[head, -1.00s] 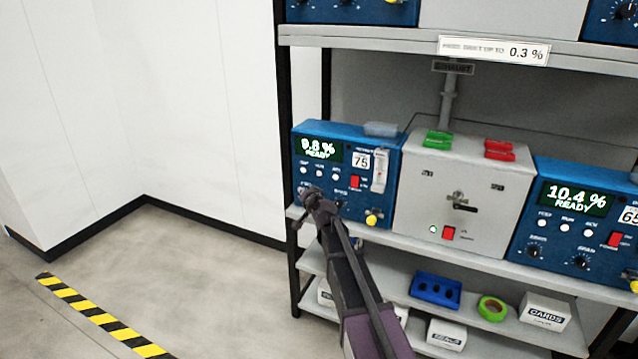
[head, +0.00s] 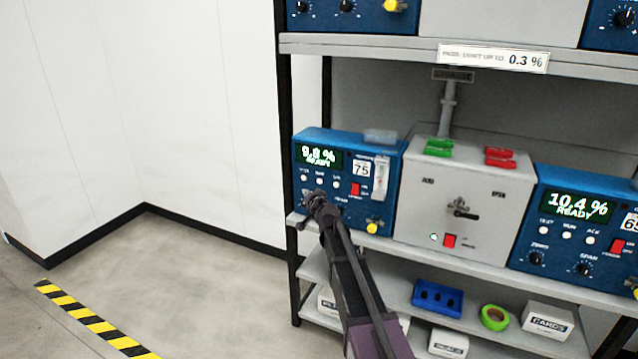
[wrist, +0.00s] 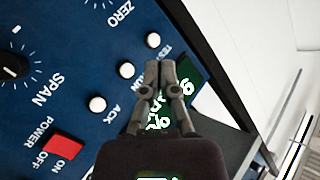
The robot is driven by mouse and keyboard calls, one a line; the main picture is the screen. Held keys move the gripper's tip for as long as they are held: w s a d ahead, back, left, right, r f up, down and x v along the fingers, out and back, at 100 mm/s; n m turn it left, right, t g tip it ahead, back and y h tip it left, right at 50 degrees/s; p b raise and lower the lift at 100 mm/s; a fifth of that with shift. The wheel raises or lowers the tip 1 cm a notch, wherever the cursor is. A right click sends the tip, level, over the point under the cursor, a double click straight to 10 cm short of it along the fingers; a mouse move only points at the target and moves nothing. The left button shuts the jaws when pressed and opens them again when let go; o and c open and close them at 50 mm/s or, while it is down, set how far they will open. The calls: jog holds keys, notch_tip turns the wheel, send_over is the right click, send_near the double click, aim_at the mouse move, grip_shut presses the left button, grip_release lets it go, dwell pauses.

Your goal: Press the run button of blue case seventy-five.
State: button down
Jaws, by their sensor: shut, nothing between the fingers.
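Blue case seventy-five (head: 335,207) stands at the left end of the middle shelf, with a white "75" label and a green-lit display (head: 317,157). Three white round buttons sit in a row below the display.
A red power switch (wrist: 63,147) and a black span knob (wrist: 14,66) are on the same panel. A grey box (head: 465,190) with a central handle stands right of the case. Another blue case (head: 570,225) is farther right. The floor at left is clear.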

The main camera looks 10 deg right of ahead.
aim_at(315, 180)
jog(key=w+d, duration=0.4)
jog(key=w, duration=0.1)
jog(key=shift+w, duration=0.15)
jog(key=shift+w+d, duration=0.45)
jog(key=shift+w, duration=0.25)
dwell(2.7)
jog(key=shift+s, duration=0.15)
jog(key=shift+s+a, duration=0.5)
jog(key=shift+s, duration=0.1)
jog(key=shift+s+a, duration=0.1)
dwell(0.5)
jog(key=shift+s+a, duration=0.7)
jog(key=shift+s, duration=0.25)
jog(key=shift+s+a, duration=0.7)
jog(key=shift+s, duration=0.25)
